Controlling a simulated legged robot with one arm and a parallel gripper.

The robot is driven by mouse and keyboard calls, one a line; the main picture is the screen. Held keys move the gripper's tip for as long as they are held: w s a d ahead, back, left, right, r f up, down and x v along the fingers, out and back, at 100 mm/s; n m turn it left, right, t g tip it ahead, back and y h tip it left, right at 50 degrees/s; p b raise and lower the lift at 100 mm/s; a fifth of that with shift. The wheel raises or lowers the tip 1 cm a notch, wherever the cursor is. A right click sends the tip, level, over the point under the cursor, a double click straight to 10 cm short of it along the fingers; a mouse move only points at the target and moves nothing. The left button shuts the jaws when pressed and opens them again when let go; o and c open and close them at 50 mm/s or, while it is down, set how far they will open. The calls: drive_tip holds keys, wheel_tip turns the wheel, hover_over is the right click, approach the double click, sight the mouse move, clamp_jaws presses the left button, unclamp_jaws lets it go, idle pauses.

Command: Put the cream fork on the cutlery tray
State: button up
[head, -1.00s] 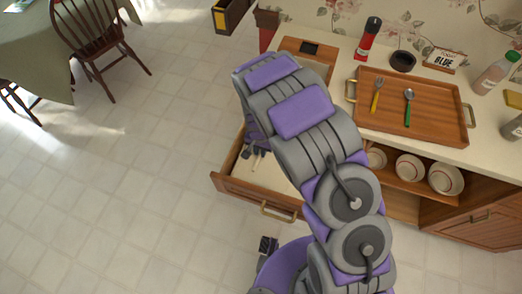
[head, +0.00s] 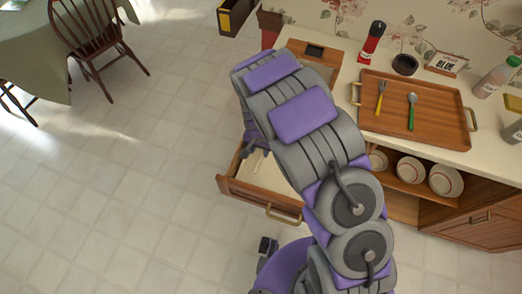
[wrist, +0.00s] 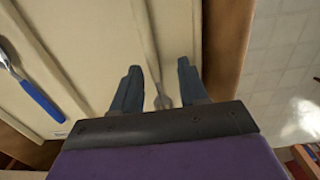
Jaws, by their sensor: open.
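The wooden cutlery tray (head: 440,136) lies on the counter, with a yellow-handled fork (head: 381,98) and a green-handled spoon (head: 411,111) on it. My gripper (wrist: 158,75) is open, inside or just above the open drawer (head: 262,178). A pale cream utensil, seemingly the cream fork (wrist: 148,30), lies on the cream drawer bottom and runs down between my two fingers, with a gap on each side. Its lower end is partly hidden by my gripper. In the head view my arm hides much of the drawer, and a small pale piece shows below the gripper.
A blue-handled utensil (wrist: 38,96) lies left of my gripper in the drawer. The drawer's wooden side (wrist: 228,45) is close on the right.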

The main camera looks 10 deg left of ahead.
wheel_tip(320, 180, up, 10)
drive_tip(key=d+p, duration=0.2)
drive_tip(key=s+d+r, duration=0.3)
drive_tip(key=d+r, duration=0.4)
drive_tip(key=r, duration=0.1)
drive_tip(key=s+d+r, duration=0.3)
drive_tip(key=d+r, duration=0.4)
drive_tip(key=d, duration=0.1)
drive_tip(key=s+d+r+g, duration=0.1)
drive_tip(key=s+d+r, duration=0.3)
drive_tip(key=s, duration=0.6)
drive_tip(key=s+d+r, duration=0.5)
drive_tip(key=s+d, duration=0.1)
drive_tip(key=s, duration=0.4)
drive_tip(key=shift+s+d+n+g, duration=0.2)
drive_tip(key=shift+s+n+g, duration=0.1)
drive_tip(key=shift+n+g, duration=0.1)
